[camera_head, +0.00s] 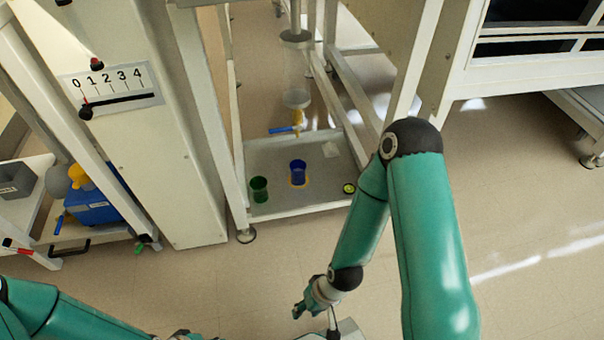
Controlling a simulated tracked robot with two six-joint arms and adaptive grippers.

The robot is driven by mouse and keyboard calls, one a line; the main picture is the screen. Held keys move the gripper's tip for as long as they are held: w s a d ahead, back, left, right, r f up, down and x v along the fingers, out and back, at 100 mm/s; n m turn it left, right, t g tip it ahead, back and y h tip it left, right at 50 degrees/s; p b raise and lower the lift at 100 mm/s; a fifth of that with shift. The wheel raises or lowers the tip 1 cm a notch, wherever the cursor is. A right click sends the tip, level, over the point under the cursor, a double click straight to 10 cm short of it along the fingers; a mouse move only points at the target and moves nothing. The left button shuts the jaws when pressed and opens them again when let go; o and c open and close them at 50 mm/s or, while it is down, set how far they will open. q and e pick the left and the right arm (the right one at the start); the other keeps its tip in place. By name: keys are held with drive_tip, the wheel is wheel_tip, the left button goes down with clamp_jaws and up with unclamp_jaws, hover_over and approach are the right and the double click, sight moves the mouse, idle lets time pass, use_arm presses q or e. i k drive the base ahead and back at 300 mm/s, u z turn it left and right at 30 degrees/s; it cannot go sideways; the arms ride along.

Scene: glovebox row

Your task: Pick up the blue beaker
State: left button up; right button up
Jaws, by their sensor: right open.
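The blue beaker (298,172) stands upright on a grey tray-like shelf (285,208) low in the frame, on a small yellow-orange patch. My right gripper (316,314) is open and empty. In the picture it is below the beaker and apart from it, past the shelf's front edge. My left arm shows at the lower left, but its gripper is not in view.
A green beaker (259,189) stands left of the blue one. A clear vessel (297,75) with a blue-handled tap (284,130) hangs above. A small yellow-green round item (349,188) lies at right. White posts (212,120) flank the shelf.

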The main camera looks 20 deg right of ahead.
sight(297, 167)
drive_tip(key=z, duration=0.05)
drive_tip(key=i, duration=0.9)
drive_tip(key=u, duration=0.1)
